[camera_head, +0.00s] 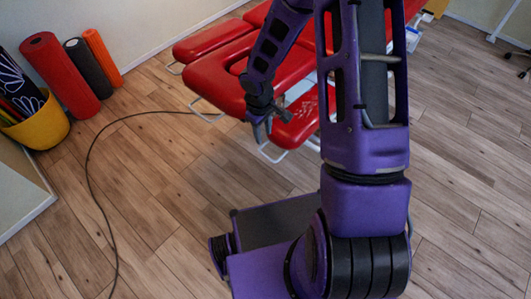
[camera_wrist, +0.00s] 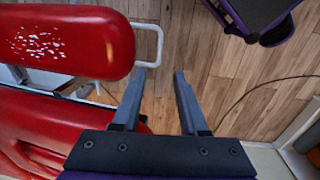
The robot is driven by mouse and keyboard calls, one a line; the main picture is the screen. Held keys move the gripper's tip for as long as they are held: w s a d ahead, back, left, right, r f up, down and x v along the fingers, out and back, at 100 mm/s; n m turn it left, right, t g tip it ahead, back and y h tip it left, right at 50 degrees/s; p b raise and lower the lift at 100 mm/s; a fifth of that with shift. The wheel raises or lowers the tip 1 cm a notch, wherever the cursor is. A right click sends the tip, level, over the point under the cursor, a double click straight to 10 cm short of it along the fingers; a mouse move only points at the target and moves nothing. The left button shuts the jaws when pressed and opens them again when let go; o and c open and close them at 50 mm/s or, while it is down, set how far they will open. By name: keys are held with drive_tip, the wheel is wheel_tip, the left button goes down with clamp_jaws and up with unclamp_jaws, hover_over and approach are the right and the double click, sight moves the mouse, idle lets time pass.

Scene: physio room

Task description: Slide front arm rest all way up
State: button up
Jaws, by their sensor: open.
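The red padded treatment table stands at the top middle of the head view. Its front arm rest (camera_head: 302,120) is a small red pad beside and below the larger red headrest pad (camera_head: 220,80), partly hidden behind my arm. In the wrist view the arm rest (camera_wrist: 85,42) is at upper left, with white speckled glare and a pale metal loop (camera_wrist: 158,45) at its end. My gripper (camera_wrist: 159,74) is open, with nothing between its fingers. Its left fingertip is close to the loop's lower corner; I cannot tell if they touch. In the head view my gripper (camera_head: 262,130) hangs by the pad's left end.
A black cable (camera_head: 88,165) runs over the wooden floor. A yellow basket (camera_head: 40,122) and rolled mats, including a red one (camera_head: 60,75), stand at left. The floor between them and the table is otherwise clear.

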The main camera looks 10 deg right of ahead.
sight(265, 156)
drive_tip(key=f+b, duration=0.1)
drive_tip(key=f, duration=0.7)
drive_tip(key=f+b, duration=0.1)
drive_tip(key=f, duration=0.3)
drive_tip(key=shift+w+d+b, duration=0.3)
drive_tip(key=shift+d, duration=0.1)
drive_tip(key=shift+r, duration=0.1)
clamp_jaws()
